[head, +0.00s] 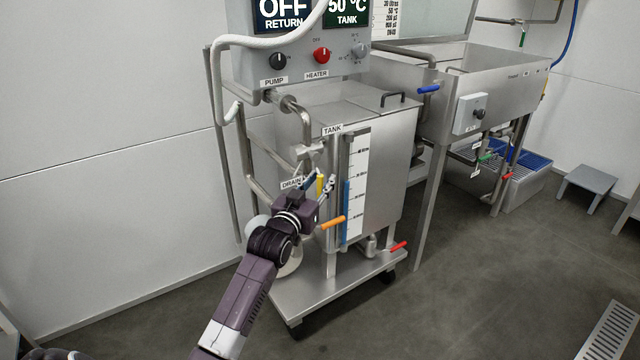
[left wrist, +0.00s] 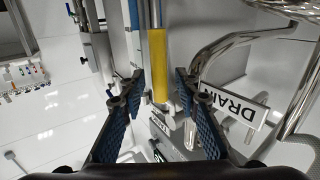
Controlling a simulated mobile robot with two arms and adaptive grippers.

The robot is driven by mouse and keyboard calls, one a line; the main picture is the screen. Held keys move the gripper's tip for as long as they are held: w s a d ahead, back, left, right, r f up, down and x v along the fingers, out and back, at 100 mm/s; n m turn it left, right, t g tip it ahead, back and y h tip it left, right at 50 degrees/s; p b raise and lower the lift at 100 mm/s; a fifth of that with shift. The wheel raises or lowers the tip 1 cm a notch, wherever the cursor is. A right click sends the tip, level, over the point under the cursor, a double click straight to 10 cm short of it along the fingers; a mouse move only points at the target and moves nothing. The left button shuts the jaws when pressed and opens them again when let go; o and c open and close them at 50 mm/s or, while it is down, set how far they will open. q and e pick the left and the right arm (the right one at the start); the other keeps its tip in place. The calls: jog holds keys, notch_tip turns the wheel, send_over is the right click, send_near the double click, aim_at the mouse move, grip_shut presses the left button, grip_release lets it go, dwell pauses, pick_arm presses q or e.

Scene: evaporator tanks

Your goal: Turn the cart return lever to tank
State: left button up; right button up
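The cart return lever's yellow handle (head: 320,184) stands nearly upright on the cart's front left pipework, near the DRAIN label (head: 292,184) and below the TANK label (head: 332,129). My left gripper (head: 319,187) is at the handle. In the left wrist view the yellow handle (left wrist: 158,65) runs between the two blue-padded fingers of the left gripper (left wrist: 159,85), with visible gaps on both sides. The fingers are open. The DRAIN label (left wrist: 240,107) is right of the fingers there. The lever's pivot is hard to make out. My right gripper is out of view.
An orange-handled lever (head: 333,222) sticks out just below my left gripper. A red-handled valve (head: 398,246) is low on the cart (head: 335,288). The control box (head: 300,62) is above, its screen reading OFF RETURN. A white hose (head: 222,80) hangs at left. Floor before the cart is clear.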

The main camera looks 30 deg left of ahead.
pick_arm(q)
grip_shut()
dwell(0.5)
